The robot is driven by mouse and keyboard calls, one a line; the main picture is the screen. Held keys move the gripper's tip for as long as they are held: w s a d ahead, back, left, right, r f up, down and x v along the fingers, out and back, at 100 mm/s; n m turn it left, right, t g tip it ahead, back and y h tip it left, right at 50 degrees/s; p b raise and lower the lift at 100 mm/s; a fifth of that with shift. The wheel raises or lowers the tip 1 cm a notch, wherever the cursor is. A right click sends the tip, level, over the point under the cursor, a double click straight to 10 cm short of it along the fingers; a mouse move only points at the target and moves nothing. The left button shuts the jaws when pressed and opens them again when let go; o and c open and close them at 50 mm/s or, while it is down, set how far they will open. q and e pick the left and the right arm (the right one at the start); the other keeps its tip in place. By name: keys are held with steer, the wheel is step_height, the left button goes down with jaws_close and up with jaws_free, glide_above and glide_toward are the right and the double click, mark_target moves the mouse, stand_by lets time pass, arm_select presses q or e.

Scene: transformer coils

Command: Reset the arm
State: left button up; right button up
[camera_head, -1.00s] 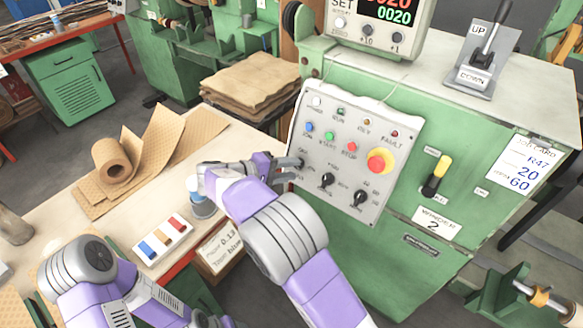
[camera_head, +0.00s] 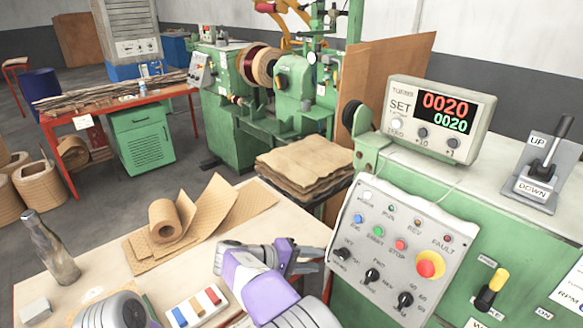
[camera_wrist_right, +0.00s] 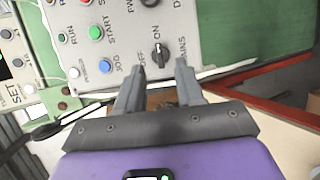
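My right arm, purple and grey, reaches in from the bottom of the head view. Its gripper (camera_head: 318,261) points right, towards the knob at the lower left of the sloping control panel (camera_head: 385,262). In the right wrist view the two fingers (camera_wrist_right: 160,72) stand apart with nothing held between them. The black mains knob (camera_wrist_right: 160,55) lies just beyond the fingertips, across the gap. Whether a finger touches it I cannot tell. A grey part of my left arm (camera_head: 112,312) shows at the bottom left; its gripper is out of view.
The winder counter (camera_head: 440,118) reads 0020 twice. An up/down lever (camera_head: 545,158) stands at the right. On the bench are a paper roll (camera_head: 165,220), a bottle (camera_head: 52,248) and a tray of coloured pieces (camera_head: 193,308). Brown sheets (camera_head: 305,163) lie stacked behind my right gripper.

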steer(key=s+d+f+n+g+y, duration=0.1)
steer(key=s+d+f+g+y, duration=0.15)
steer(key=f, duration=0.65)
steer(key=s+d+f+g+y+p, duration=0.1)
steer(key=s+f+y, duration=0.3)
steer(key=f, duration=0.5)
steer(key=s+d+f+n+g+y, duration=0.1)
steer(key=s+d+f+g+y, duration=0.2)
steer(key=f, duration=0.7)
steer(key=s+a+f+m+t+y, duration=0.1)
steer(key=s+f+m+y, duration=0.1)
steer(key=s, duration=0.3)
steer(key=s+a+f+m+t+y+p, duration=0.1)
steer(key=s+a+f+m+y, duration=0.1)
steer(key=s+m+y, duration=0.1)
steer(key=s+a+f+m+t+y+p, duration=0.1)
steer(key=s+a+m+y, duration=0.1)
steer(key=s, duration=0.6)
steer(key=shift+f+m+y, duration=0.4)
steer(key=shift+m+y, duration=0.15)
steer(key=shift+m, duration=0.45)
steer(key=shift+t, duration=0.25)
